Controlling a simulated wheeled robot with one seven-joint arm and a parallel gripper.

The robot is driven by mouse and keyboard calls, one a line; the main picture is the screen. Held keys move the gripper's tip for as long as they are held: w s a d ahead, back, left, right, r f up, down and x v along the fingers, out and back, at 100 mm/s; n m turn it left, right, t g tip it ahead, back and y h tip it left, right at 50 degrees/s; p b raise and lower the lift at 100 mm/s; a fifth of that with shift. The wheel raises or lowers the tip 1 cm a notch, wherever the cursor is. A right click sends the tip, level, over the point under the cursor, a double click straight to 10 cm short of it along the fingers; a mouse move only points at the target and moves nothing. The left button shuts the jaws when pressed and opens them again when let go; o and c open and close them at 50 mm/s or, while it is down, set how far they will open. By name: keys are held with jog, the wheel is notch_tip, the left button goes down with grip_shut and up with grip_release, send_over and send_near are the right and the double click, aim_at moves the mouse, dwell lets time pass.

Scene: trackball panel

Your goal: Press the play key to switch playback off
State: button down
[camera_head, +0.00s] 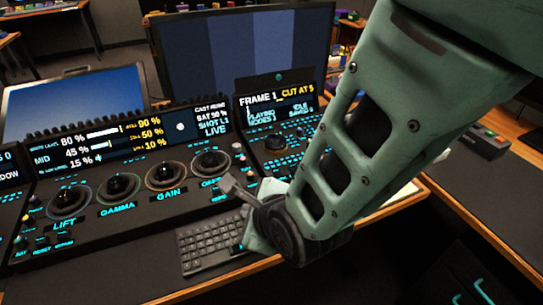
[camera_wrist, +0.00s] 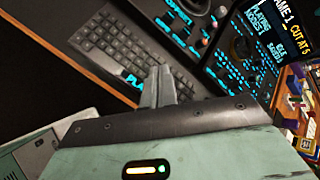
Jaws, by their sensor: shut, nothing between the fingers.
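The trackball panel (camera_head: 110,215) stands on the desk at left and centre in the head view. Its right-hand screen (camera_head: 277,103) reads FRAME 1, CUT AT 5, PLAYING. Part of a cyan label reading "PLA" (camera_wrist: 133,82) shows in the wrist view beside the keyboard, left of my fingers; the rest of it is hidden. I cannot make out the play key itself. My gripper (camera_head: 228,183) is shut and empty, above the front of the panel near the keyboard. In the wrist view my gripper (camera_wrist: 160,72) shows its fingers together over the keyboard; I cannot tell whether they touch anything.
A dark keyboard (camera_head: 208,243) lies in front of the panel; it also fills the upper middle of the wrist view (camera_wrist: 125,45). Trackballs and knobs (camera_head: 210,163) rise from the panel. A large monitor (camera_head: 245,50) stands behind. My arm hides the panel's right side.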

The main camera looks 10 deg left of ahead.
jog(key=shift+f+b, duration=3.35)
jog(key=shift+f, duration=1.05)
jog(key=shift+f+b, duration=0.45)
jog(key=shift+b, duration=0.1)
jog(key=shift+f+b, duration=0.5)
jog(key=shift+b, duration=0.05)
jog(key=shift+r, duration=0.2)
jog(key=shift+r+p, duration=0.6)
jog(key=shift+r, duration=0.2)
jog(key=shift+r+p, duration=1.7)
jog(key=shift+r, duration=0.8)
